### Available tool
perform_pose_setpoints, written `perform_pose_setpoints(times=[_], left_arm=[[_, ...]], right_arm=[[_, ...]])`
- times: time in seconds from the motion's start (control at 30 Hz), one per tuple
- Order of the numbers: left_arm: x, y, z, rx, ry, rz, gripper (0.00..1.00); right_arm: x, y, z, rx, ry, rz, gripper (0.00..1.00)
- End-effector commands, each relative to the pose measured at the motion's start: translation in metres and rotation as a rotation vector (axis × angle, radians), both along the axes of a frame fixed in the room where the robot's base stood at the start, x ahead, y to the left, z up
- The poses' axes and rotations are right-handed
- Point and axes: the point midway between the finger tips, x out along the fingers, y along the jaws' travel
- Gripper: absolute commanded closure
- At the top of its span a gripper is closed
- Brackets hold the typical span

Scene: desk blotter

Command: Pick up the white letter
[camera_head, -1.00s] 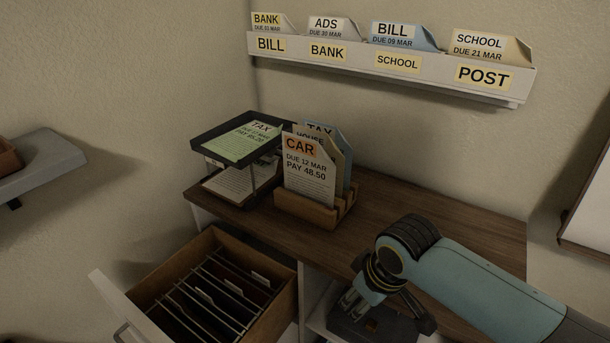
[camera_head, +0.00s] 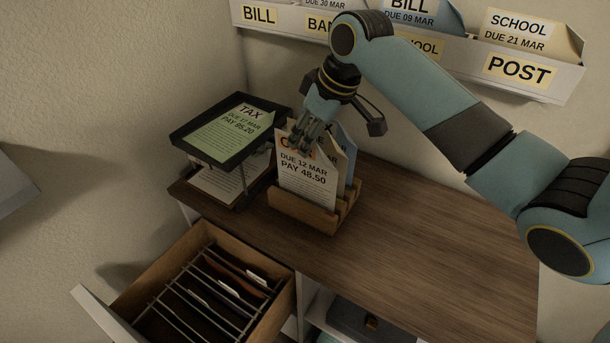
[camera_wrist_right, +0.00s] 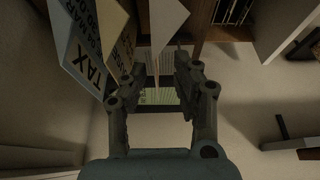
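The white letter (camera_head: 305,182) stands upright in the front slot of a wooden letter rack (camera_head: 303,211), reading due 12 Mar, pay 48.50. My right gripper (camera_head: 306,143) is at its top edge and covers part of its orange label. In the right wrist view the two fingers (camera_wrist_right: 160,77) are apart, and the white letter (camera_wrist_right: 165,20) reaches in between them. I see no clear contact with either finger. My left gripper is not in view.
Other letters (camera_head: 343,152) stand right behind the white one, including a TAX card (camera_wrist_right: 84,57). A black tray (camera_head: 192,160) with a green TAX letter (camera_head: 236,130) stands close left. An open drawer (camera_head: 275,308) is below; the desk's right (camera_head: 430,250) is clear.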

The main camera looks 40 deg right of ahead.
Motion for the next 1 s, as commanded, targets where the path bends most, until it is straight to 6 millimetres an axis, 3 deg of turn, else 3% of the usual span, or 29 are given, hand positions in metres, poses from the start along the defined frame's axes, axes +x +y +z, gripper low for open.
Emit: perform_pose_setpoints(times=[0.17,0.4,0.7,0.93,1.0], left_arm=[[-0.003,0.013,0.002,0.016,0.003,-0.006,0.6],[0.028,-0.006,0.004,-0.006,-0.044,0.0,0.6],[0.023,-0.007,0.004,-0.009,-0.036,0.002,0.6],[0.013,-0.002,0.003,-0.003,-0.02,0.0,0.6],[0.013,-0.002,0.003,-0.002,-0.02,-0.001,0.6]], right_arm=[[0.005,0.002,-0.014,0.001,0.002,-0.001,0.7],[0.018,0.006,-0.048,0.001,0.0,-0.002,0.7],[0.02,0.006,-0.054,-0.002,0.0,-0.001,0.7],[0.02,0.006,-0.054,-0.002,0.0,-0.001,1.0],[0.02,0.006,-0.054,-0.002,0.0,-0.001,1.0]])
